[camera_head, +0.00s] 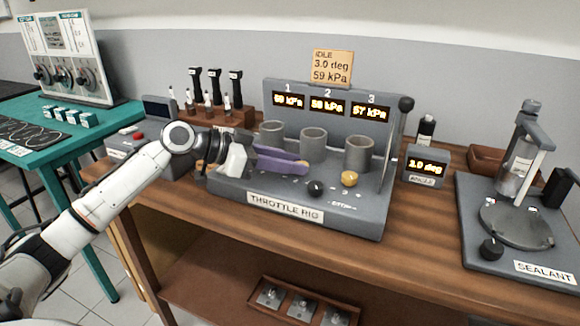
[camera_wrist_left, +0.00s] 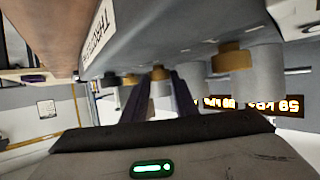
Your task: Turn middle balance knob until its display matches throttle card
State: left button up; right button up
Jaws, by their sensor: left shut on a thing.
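The grey throttle rig (camera_head: 240,195) stands on the wooden bench with three lit displays. The middle display (camera_head: 325,106) seems to read 58 kPa, though its digits are blurred. The throttle card (camera_head: 332,67) above reads IDLE, 3.0 deg, 59 kPa. My left gripper (camera_head: 302,164) reaches in from the left, its purple fingers low in front of the cylinders. In the left wrist view, its fingers are shut on the brass middle balance knob (camera_wrist_left: 160,73); in the head view the fingers mostly hide that knob. My right gripper is out of view.
A brass knob (camera_head: 348,178) and a black knob (camera_head: 316,188) sit just right of the fingers. Another brass knob (camera_wrist_left: 232,62) is close to the gripper in the wrist view. The angle display (camera_head: 427,167) and sealant stand (camera_head: 515,225) are to the right.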

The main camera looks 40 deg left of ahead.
pick_arm(q)
jog(key=o, duration=1.1)
jog(key=shift+c, duration=0.2)
jog(key=shift+s+a, duration=0.1)
jog(key=shift+s+a, duration=0.2)
jog(key=b+v, duration=0.1)
jog(key=v, duration=0.8)
jog(key=shift+s+a+r, duration=0.1)
jog(key=shift+s+r, duration=0.05)
jog(key=shift+r, duration=0.15)
